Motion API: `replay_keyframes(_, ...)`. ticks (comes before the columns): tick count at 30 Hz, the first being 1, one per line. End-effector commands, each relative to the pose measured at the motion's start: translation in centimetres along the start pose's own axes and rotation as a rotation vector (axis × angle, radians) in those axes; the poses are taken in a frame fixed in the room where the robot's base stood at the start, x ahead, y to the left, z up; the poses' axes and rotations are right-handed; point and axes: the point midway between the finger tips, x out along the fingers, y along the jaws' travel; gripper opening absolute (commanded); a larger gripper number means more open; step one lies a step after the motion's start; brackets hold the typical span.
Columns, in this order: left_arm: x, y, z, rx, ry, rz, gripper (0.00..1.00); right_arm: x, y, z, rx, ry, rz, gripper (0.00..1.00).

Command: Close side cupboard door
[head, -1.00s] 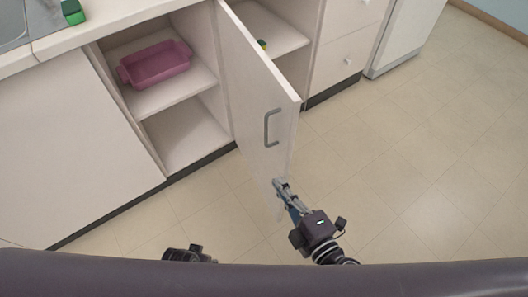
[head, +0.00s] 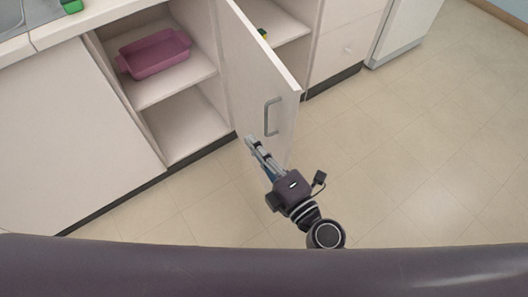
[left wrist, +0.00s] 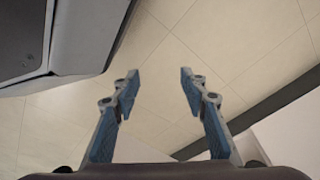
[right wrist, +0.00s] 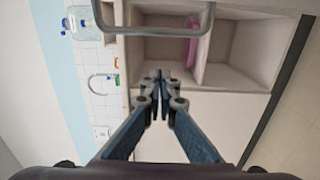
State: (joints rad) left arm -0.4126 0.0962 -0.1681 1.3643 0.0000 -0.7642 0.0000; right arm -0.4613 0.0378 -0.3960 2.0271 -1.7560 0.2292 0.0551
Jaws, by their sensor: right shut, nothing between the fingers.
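The white side cupboard door (head: 256,85) stands swung out from the cabinet in the head view, with its grey handle (head: 269,117) near the free edge. My right gripper (head: 250,139) is in front of the door's lower part, below and left of the handle. Contact with the door cannot be told. In the right wrist view, this gripper (right wrist: 160,76) is shut and empty, and the handle (right wrist: 153,34) shows close above its tips. My left gripper (left wrist: 159,82) is open and empty above the floor in the left wrist view; the head view does not show it.
A pink tub (head: 153,54) sits on the upper shelf of an open compartment left of the door. Drawers (head: 341,55) and a white appliance (head: 405,32) stand to the right. The tiled floor (head: 420,150) is clear on the right. A sink (head: 12,14) is at top left.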

Motion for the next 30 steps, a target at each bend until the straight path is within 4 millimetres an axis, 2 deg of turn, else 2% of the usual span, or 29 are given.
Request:
replay_keyframes(4, 0.8, 0.1, 1.2, 0.002, -0.009, 0.001, 0.4, 3.3, 0.3, 0.0, 0.002, -0.002, 0.003, 0.0)
replay_keyframes(9, 0.0, 0.0, -0.3, 0.0, 0.004, 0.0, 0.4, 2.1, -0.2, 2.6, -0.002, -0.001, -0.001, 0.0)
replay_keyframes(13, -0.5, -0.1, -0.8, -0.001, 0.007, -0.001, 0.4, 1.8, -0.1, 3.5, -0.001, 0.0, -0.001, 0.0)
replay_keyframes(30, -0.8, -0.1, -1.1, -0.002, 0.005, -0.002, 0.4, 1.6, -0.1, 4.1, -0.001, 0.003, -0.001, 0.0)
